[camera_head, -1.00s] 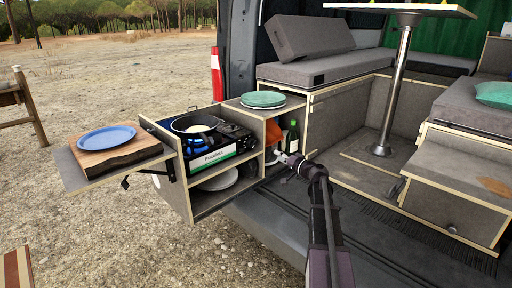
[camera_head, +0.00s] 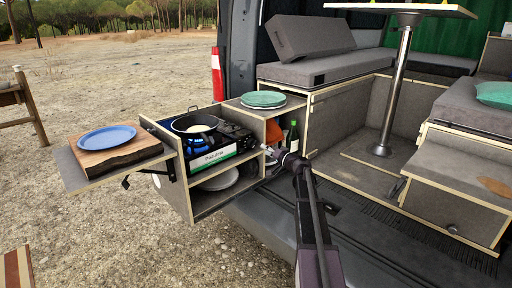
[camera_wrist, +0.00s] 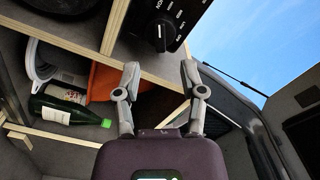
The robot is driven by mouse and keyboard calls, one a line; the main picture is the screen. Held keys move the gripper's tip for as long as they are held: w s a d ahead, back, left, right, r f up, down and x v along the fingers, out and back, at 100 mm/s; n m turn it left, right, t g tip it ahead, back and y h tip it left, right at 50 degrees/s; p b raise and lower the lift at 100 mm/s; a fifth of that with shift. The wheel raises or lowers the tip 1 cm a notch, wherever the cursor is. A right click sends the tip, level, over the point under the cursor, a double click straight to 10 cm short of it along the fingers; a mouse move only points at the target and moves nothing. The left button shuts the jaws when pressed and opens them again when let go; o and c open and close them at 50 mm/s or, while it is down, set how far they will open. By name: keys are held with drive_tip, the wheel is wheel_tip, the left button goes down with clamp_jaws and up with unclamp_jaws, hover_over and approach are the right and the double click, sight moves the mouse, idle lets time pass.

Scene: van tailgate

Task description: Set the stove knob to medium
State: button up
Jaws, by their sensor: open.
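The camping stove (camera_head: 212,158) sits in the pull-out kitchen box, with a blue flame under a black frying pan (camera_head: 196,123). In the wrist view, the black stove knob (camera_wrist: 162,38) shows near the top with a white pointer line and printed markings around it. The knob is too small to make out in the head view. My gripper (camera_head: 268,154) is at the right end of the stove, in front of the box. In the wrist view, my gripper (camera_wrist: 160,72) is open and empty, its fingertips apart and below the knob in the picture.
A green bottle (camera_wrist: 70,114) and an orange item (camera_wrist: 106,82) stand in the shelf beside my fingers. Green plates (camera_head: 263,99) lie on the box top. A blue plate (camera_head: 107,138) lies on a wooden board at left. A table post (camera_head: 398,90) stands in the van.

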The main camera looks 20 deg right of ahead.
sight(255, 145)
drive_tip(key=shift+x, duration=3.15)
clamp_jaws()
